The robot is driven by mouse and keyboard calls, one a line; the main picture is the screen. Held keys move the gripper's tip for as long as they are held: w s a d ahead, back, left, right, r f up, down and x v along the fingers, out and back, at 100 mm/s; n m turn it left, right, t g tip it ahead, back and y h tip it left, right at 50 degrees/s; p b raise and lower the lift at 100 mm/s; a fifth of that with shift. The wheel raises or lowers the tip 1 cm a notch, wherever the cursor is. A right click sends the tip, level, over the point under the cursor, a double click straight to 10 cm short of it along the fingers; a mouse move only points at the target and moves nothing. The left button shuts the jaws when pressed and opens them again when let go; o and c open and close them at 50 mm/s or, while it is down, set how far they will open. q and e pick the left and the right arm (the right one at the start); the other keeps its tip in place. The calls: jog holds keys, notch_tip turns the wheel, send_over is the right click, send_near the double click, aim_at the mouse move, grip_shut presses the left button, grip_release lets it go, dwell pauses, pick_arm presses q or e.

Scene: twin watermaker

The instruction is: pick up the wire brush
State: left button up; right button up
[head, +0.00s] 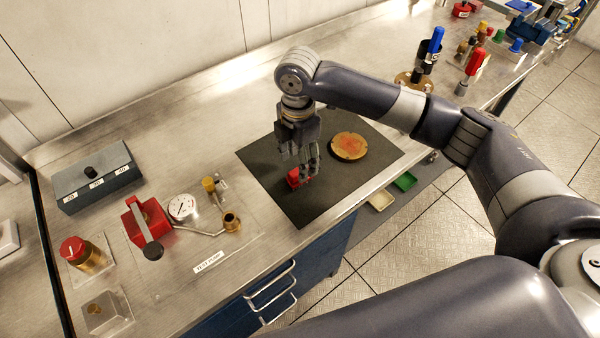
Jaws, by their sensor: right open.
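My right gripper (306,166) points down over the dark mat (270,160), open. A small red object (294,178) lies on the mat right at its fingertips, partly hidden by them. It may be part of the wire brush, but its shape is too small and covered to tell. I cannot tell whether the fingers touch it. No bristles show clearly anywhere in view. My left gripper is not in view.
A round tan disc (349,146) with a reddish top lies on the mat, right of the gripper. A test pump with a red block (147,222) and a gauge (183,207) stands to the left. Blue-handled (435,42) and red-handled (475,62) tools stand upright at the back right.

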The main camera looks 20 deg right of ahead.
jog(key=f, duration=0.1)
jog(key=f+p, duration=0.1)
jog(key=f, duration=0.2)
jog(key=shift+d+f+p, duration=0.25)
jog(key=shift+f+p, duration=0.05)
jog(key=shift+f, duration=0.1)
jog(key=c, duration=1.2)
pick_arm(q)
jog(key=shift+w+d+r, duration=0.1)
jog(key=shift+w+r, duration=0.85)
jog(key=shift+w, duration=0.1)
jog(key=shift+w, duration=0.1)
